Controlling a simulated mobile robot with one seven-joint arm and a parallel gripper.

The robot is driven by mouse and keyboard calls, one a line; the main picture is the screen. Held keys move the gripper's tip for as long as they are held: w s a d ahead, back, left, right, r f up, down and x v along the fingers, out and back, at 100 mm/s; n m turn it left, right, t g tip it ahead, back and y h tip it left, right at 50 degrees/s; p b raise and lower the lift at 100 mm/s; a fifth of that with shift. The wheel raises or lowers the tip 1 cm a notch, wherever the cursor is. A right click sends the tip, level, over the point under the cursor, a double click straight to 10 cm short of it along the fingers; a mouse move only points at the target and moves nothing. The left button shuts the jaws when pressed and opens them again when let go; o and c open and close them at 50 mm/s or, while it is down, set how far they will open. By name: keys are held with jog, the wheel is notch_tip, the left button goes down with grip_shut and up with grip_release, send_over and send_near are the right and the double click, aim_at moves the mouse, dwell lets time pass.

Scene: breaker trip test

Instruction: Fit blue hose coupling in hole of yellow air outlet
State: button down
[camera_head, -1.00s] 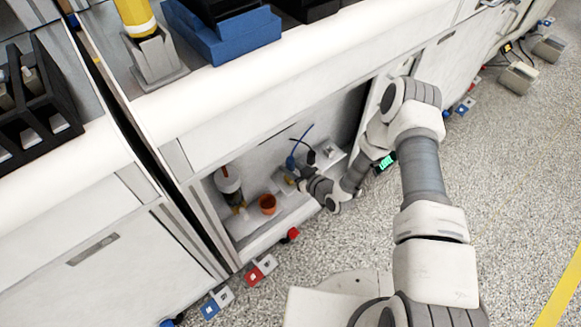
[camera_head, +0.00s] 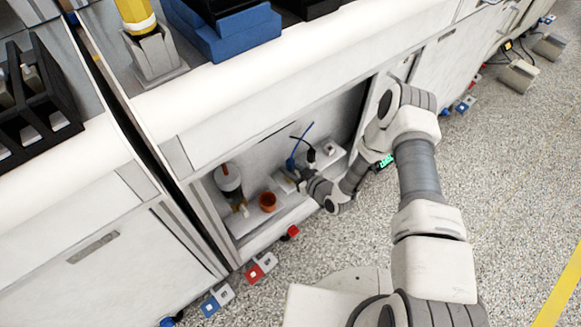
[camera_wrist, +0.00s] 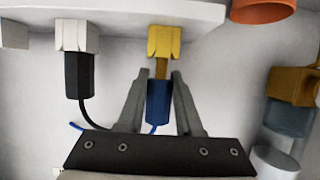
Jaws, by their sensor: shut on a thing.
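The blue hose coupling (camera_wrist: 158,100) sits between the two fingers of my gripper (camera_wrist: 159,75), which is shut on it. Its brass-coloured stem points at the yellow air outlet (camera_wrist: 164,40) and meets its near edge in the wrist view. I cannot tell how deep the stem is in the hole, which is hidden. In the head view the blue coupling (camera_head: 291,163) shows small at my gripper (camera_head: 298,177) inside the open cabinet bay. The yellow outlet is hard to make out there.
A black plug (camera_wrist: 79,76) hangs at a white socket (camera_wrist: 77,36) beside the yellow outlet. The bay's side walls and top edge surround my wrist.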

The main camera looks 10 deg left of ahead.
jog(key=shift+f, duration=0.75)
jog(key=c, duration=0.5)
grip_release()
jog(key=shift+d, duration=0.1)
jog(key=p+v, duration=0.5)
jog(key=v, duration=1.2)
jog(key=shift+r+p, duration=0.2)
jog(key=shift+p, duration=0.15)
